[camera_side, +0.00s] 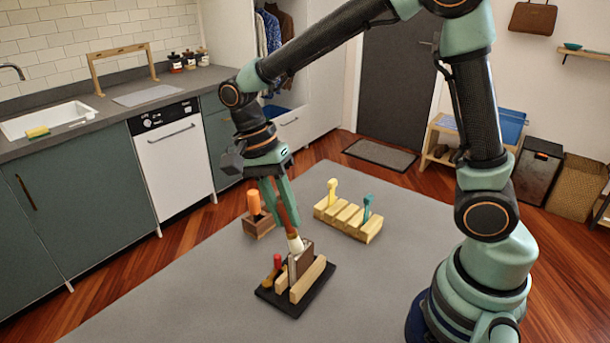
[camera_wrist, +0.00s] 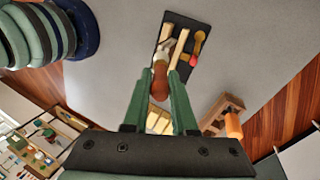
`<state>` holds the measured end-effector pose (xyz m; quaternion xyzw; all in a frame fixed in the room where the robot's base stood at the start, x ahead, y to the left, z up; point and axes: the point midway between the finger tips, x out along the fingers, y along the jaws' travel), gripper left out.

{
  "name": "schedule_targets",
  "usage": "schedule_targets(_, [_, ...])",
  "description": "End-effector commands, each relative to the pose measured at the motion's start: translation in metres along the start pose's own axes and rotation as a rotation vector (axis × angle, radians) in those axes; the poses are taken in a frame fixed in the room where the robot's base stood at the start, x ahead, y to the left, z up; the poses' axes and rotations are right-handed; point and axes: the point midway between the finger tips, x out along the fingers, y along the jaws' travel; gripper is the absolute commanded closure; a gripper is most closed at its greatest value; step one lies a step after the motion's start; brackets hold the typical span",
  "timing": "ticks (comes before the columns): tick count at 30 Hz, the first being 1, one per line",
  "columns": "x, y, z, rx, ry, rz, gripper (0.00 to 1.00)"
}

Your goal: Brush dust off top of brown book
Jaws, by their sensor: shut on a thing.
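My gripper (camera_side: 286,220) points down and is shut on a brush with a red-brown handle (camera_wrist: 160,82) and a pale lower end (camera_side: 295,244). The brown book (camera_side: 304,259) stands upright on a black base (camera_side: 290,307), beside a pale wooden block (camera_side: 309,279). The brush's lower end is at the top of the brown book in the side view; I cannot tell whether it touches. In the wrist view the brush hides much of the book, and the black base (camera_wrist: 203,26) lies beyond the fingertips. Dust is too small to make out.
A red-topped item (camera_side: 277,262) stands on the base's left side. Behind are a wooden holder with an orange handle (camera_side: 254,202) and a slotted wooden rack (camera_side: 348,219) with yellow and teal pieces. The grey table's front left is clear.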

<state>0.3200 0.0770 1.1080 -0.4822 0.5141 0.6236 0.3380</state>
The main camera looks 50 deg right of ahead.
Motion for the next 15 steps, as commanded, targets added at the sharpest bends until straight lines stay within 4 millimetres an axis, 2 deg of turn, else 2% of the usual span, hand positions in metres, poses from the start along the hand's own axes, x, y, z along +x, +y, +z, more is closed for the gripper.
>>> schedule_targets(3, [0.005, 0.006, -0.01, 0.004, -0.011, 0.012, 1.0])
schedule_targets(9, [0.007, 0.01, -0.018, 0.003, -0.019, 0.016, 1.0])
schedule_targets(15, [0.007, 0.009, -0.009, -0.002, -0.01, 0.018, 1.0])
